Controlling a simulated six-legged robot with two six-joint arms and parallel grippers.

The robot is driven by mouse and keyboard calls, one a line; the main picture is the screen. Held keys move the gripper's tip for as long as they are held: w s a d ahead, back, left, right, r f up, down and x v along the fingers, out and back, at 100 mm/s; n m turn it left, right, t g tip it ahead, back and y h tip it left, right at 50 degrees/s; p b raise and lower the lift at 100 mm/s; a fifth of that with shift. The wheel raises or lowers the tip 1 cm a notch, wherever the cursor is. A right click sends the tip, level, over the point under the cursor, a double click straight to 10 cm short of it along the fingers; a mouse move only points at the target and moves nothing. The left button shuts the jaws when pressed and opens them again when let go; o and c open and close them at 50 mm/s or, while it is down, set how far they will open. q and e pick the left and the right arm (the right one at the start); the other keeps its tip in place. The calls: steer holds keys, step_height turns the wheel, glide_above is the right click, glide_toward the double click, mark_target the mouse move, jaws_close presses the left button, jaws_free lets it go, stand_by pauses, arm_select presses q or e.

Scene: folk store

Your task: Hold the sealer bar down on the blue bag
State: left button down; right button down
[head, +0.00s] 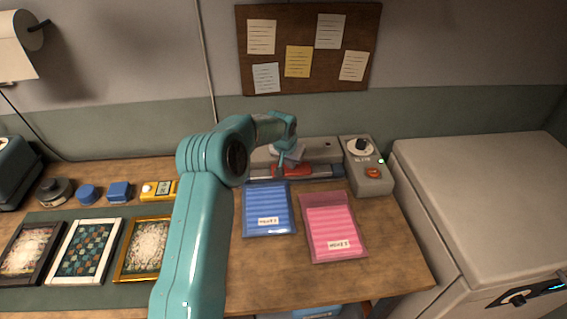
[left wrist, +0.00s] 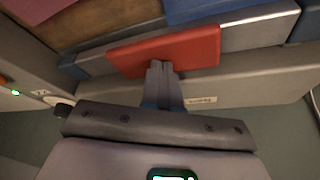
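The blue bag (head: 268,203), with a white label, lies flat on the table with its top edge at the sealer. The sealer (head: 322,150) has a long metal bar with blue ends and a red handle (head: 303,170) at its middle. The red handle also shows in the left wrist view (left wrist: 190,48), with a corner of the blue bag (left wrist: 200,9) beyond the bar. My left gripper (head: 280,168) is over the handle. Its fingers (left wrist: 159,70) are together, tips at the handle's edge; I cannot tell how firmly they press. My right gripper is out of view.
A pink bag (head: 332,226) lies to the right of the blue one. A control box (head: 367,168) with a dial, green light and red button stands right of the sealer. Framed pictures (head: 85,250) lie at left. A large pale cabinet (head: 480,190) bounds the right.

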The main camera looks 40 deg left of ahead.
arm_select(q)
step_height(320, 180, up, 9)
steer(key=p, duration=0.4)
steer(key=shift+f+p, duration=0.15)
steer(key=shift+p, duration=0.2)
steer(key=shift+f, duration=0.1)
stand_by(0.7)
